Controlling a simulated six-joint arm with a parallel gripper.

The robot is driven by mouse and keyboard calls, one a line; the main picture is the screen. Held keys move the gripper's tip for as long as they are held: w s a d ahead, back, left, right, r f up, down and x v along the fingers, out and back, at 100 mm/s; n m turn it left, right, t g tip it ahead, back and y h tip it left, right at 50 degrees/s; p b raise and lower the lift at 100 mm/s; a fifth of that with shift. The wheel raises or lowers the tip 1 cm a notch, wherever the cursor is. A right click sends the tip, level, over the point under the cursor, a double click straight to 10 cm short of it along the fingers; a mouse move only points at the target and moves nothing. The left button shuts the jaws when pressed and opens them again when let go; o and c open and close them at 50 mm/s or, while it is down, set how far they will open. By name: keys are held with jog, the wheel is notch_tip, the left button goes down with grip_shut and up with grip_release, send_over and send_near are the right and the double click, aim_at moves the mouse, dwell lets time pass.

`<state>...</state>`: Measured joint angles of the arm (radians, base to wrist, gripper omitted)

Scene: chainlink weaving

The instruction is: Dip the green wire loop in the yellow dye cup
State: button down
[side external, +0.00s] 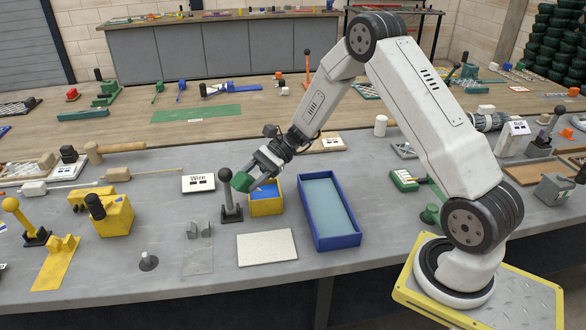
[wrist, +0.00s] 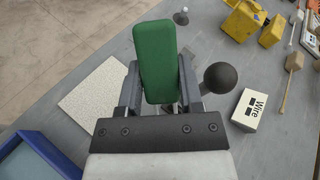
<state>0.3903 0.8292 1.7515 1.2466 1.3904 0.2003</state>
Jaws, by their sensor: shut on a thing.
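My gripper (side external: 258,168) is shut on a green block-like piece (side external: 241,182). In the wrist view the green piece (wrist: 156,60) stands between the two fingers (wrist: 157,100). No open loop shape can be made out in it. A small square yellow container (side external: 266,208) with blue inside stands on the grey bench, just below and to the right of the green piece in the side view. The green piece appears above the bench, near the container's left rim. Whether it touches the rim cannot be told. The wrist view does not show the container.
A black-knobbed lever (side external: 229,205) stands close to the container's left; its ball (wrist: 222,78) is right of my gripper. A blue tray (side external: 349,243) lies to the right, a pale flat slab (side external: 266,247) in front. A "Wire" sign (side external: 198,183) stands at left.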

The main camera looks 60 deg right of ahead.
aim_at(259, 189)
jog(key=shift+w+d+f, duration=0.25)
jog(key=shift+d+f, duration=0.7)
jog(key=shift+w+d+f, duration=0.25)
jog(key=shift+d+f, duration=0.7)
jog(key=shift+r, duration=2.45)
jog(key=shift+r, duration=2.5)
